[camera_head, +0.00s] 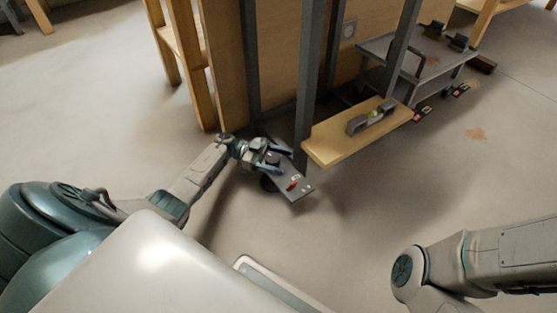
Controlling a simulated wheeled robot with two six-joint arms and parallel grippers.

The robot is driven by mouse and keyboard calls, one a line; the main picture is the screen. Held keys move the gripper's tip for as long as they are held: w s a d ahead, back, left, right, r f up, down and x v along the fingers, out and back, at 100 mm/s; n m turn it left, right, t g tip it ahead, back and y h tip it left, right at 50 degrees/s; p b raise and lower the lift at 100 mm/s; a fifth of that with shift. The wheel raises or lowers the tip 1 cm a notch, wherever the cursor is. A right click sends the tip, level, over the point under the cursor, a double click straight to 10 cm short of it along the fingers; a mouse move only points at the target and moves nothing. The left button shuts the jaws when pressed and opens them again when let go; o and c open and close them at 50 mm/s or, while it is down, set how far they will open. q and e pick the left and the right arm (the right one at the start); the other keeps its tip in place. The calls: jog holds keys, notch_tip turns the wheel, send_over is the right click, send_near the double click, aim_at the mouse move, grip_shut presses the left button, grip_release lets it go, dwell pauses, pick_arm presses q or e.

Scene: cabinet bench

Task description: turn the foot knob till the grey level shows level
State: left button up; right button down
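The grey level (356,124) lies on a yellow wooden board (325,146) right of the middle. A small yellow-green vial shows in it, too small to read the bubble. My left gripper (279,158) is low, left of the board, above a grey plate (297,192) with a red mark. Its two blue fingers stand apart, with a dark round thing, perhaps the foot knob (272,158), between them. I cannot tell whether the fingers touch it. My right arm comes in at the lower right; its gripper is out of view.
Grey uprights (311,70) stand just behind the plate and the board's left end. A wooden cabinet (220,65) stands at the back. A low grey cart (430,60) is at the back right. The floor in front is mostly clear.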

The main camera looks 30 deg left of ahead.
pick_arm(q)
jog(key=v, duration=1)
jog(key=shift+a+p, duration=0.3)
jog(key=shift+a, duration=0.05)
jog(key=shift+s+r, duration=0.1)
jog(key=shift+s, duration=0.05)
